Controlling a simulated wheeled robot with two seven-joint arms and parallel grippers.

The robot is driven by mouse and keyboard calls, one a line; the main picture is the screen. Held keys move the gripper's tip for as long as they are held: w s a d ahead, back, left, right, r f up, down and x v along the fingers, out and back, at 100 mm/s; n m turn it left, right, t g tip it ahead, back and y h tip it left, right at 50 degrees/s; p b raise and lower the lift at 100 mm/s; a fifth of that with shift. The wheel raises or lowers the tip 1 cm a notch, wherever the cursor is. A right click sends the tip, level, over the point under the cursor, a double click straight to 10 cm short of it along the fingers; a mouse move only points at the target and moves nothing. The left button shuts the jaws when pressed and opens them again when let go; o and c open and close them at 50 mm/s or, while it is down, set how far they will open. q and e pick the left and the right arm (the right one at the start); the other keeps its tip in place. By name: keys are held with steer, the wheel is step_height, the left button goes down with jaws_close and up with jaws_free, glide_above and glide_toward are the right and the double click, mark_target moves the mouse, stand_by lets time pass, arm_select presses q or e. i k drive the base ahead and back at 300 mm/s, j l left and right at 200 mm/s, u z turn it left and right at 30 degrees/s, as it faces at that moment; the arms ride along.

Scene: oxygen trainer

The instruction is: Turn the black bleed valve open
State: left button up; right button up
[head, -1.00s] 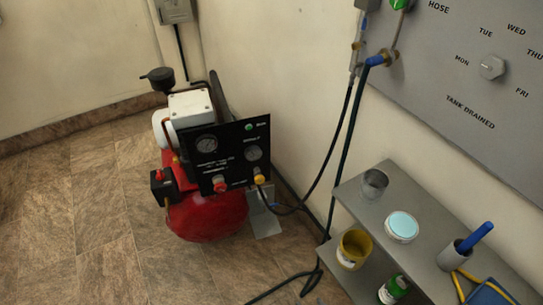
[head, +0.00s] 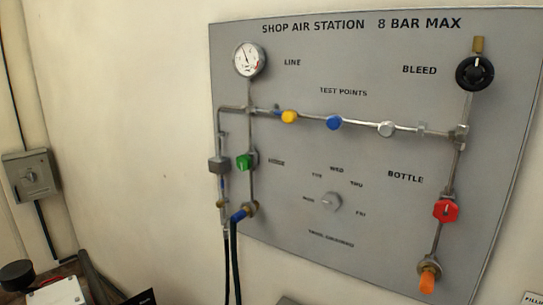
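The black bleed valve (head: 475,73) is a round black handwheel at the upper right of the grey wall panel (head: 290,200), right of the word BLEED. A short brass fitting (head: 478,44) stands above it, and a pipe runs down from it to a junction. A pale mark shows on the wheel's face; I cannot tell from it whether the valve is open. Neither of my grippers is in the head view, and nothing touches the valve.
The panel also carries a white line gauge (head: 249,60), a green hose valve (head: 245,161), a red bottle valve (head: 446,210), an orange-tipped fitting (head: 428,281) and a grey day dial (head: 331,202). A grey switch box (head: 32,173) hangs on the left wall.

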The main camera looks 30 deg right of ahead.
mark_target(475, 74)
steer(key=z, duration=1.75)
steer(key=i+j+z, duration=0.1)
steer(key=j+z, duration=0.55)
steer(key=j, duration=0.15)
steer(key=l+u, duration=0.15)
steer(key=l, duration=0.25)
steer(key=i+j+z, duration=0.15)
